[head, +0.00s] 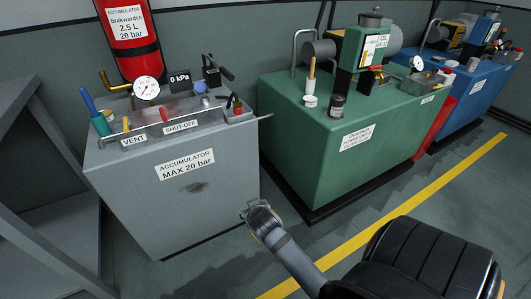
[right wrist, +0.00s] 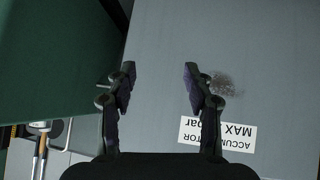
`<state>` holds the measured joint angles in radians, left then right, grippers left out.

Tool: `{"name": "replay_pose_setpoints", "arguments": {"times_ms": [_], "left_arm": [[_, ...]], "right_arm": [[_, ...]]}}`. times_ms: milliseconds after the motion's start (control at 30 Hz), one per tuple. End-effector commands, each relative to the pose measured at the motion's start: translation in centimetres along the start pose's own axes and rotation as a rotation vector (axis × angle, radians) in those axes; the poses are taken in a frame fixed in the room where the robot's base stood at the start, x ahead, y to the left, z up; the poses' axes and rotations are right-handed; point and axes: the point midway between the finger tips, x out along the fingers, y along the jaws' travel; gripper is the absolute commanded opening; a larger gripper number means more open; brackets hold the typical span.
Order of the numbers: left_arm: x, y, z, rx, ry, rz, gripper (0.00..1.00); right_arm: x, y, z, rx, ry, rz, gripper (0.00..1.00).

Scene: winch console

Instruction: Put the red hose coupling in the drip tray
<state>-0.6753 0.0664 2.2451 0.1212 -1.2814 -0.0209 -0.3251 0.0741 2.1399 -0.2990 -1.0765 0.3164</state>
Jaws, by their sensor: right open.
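A small red piece (head: 237,105) shows beside a dark one in a shallow grey tray (head: 240,118) at the right end of the grey console's top. They are too small to tell whether these are the hose coupling and the drip tray. My right gripper (head: 250,207) is in front of the grey console's front face, low and to the right, below the tray. In the right wrist view it (right wrist: 158,82) is open, with nothing between its fingers and the grey panel beyond. My left gripper is not in view.
The grey console (head: 225,185) carries a pressure gauge (head: 146,88), a red accumulator (head: 128,40), red and yellow levers, and a teal cup (head: 101,125) with a blue-handled tool. A rail runs along its front edge. A green console (head: 300,120) stands to the right, across a narrow gap.

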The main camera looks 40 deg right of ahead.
Motion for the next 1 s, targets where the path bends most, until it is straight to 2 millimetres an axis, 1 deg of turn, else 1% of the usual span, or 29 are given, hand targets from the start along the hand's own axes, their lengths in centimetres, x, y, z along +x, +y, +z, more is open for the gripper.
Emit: {"name": "replay_pose_setpoints", "arguments": {"times_ms": [33, 67, 100, 200, 300, 400, 900, 1000], "left_arm": [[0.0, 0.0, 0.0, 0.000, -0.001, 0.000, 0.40], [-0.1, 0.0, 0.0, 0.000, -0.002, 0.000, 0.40], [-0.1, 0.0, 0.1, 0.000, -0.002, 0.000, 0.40], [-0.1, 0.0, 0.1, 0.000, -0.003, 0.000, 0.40], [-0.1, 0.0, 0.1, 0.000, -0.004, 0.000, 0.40], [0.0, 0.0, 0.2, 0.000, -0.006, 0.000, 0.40], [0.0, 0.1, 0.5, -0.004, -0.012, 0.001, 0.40], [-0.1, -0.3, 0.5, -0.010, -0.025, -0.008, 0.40]], "right_arm": [[-0.9, -0.8, 5.2, -0.044, -0.125, -0.060, 0.52], [-1.6, -1.4, 8.0, -0.070, -0.193, -0.099, 0.52], [-2.7, -2.1, 11.2, -0.101, -0.273, -0.152, 0.52], [-5.5, -3.4, 16.9, -0.157, -0.419, -0.264, 0.52], [-7.3, -4.0, 19.8, -0.187, -0.493, -0.332, 0.52], [-7.9, -4.3, 20.5, -0.196, -0.514, -0.355, 0.52], [-7.8, -4.2, 20.4, -0.194, -0.513, -0.351, 0.52], [-7.8, -3.9, 20.3, -0.192, -0.525, -0.340, 0.52]]}}
